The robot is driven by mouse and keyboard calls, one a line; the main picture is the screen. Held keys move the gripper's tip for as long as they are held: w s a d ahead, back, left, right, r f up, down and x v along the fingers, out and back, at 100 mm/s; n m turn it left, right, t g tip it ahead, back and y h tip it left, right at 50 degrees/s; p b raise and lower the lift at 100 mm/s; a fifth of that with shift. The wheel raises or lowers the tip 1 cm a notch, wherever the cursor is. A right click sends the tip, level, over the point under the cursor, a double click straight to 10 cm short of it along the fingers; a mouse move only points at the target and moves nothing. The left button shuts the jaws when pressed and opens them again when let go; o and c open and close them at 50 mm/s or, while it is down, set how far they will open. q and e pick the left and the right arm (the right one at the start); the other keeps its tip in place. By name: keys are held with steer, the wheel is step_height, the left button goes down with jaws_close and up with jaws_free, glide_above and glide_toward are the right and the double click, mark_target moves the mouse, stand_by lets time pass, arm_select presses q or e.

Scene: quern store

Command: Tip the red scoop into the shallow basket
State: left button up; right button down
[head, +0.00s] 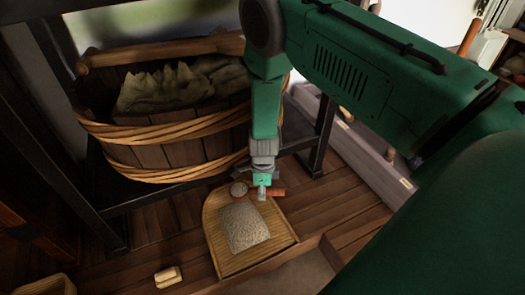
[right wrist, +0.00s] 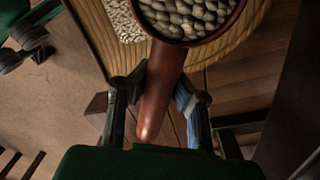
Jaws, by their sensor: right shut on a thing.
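The red scoop is in my right gripper (head: 262,191), its fingers shut on the handle (head: 275,191). In the right wrist view the red-brown handle (right wrist: 160,100) runs between the two fingers (right wrist: 158,112). Its bowl (head: 239,189) is full of pale, rounded pieces (right wrist: 188,14) and looks upright. The shallow basket (head: 278,226) is a woven tray on the floor with a patch of pale grain (head: 243,227) inside. The bowl is over the basket's far edge; its height above it is hard to tell. My left gripper is not visible in the head view.
A large wooden tub (head: 165,153) with sacking (head: 180,85) stands on a dark rack behind the basket. A small pale block (head: 168,276) lies on the floor to the left front. A wooden beam (head: 355,240) lies right of the basket.

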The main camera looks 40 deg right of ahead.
steer(key=shift+w+d+f+m, duration=0.1)
steer(key=shift+w+d+m, duration=0.15)
steer(key=shift+m, duration=0.45)
steer(key=f+b, duration=0.4)
steer(key=f, duration=0.1)
steer(key=f+b, duration=0.2)
steer(key=shift+d+f, duration=0.3)
steer(key=shift+d, duration=0.1)
steer(key=shift+r+t+p, duration=0.3)
steer(key=shift+p, duration=0.2)
steer(key=shift+r+h+p, duration=0.2)
steer(key=shift+h+p, duration=0.15)
steer(key=shift+h, duration=0.15)
steer(key=shift+w+t, duration=0.1)
steer(key=shift+t, duration=0.3)
steer(key=shift+a, duration=0.15)
steer(key=shift+a+f+g+y+b, duration=0.1)
steer(key=shift+f+g+y+b, duration=0.2)
steer(key=shift+g+y+b, duration=0.35)
steer(key=shift+d+r+t+h+p, duration=0.3)
steer(key=shift+t+h+p, duration=0.2)
steer(key=shift+p, duration=0.3)
steer(key=shift+h, duration=0.25)
steer(key=shift+a, duration=0.25)
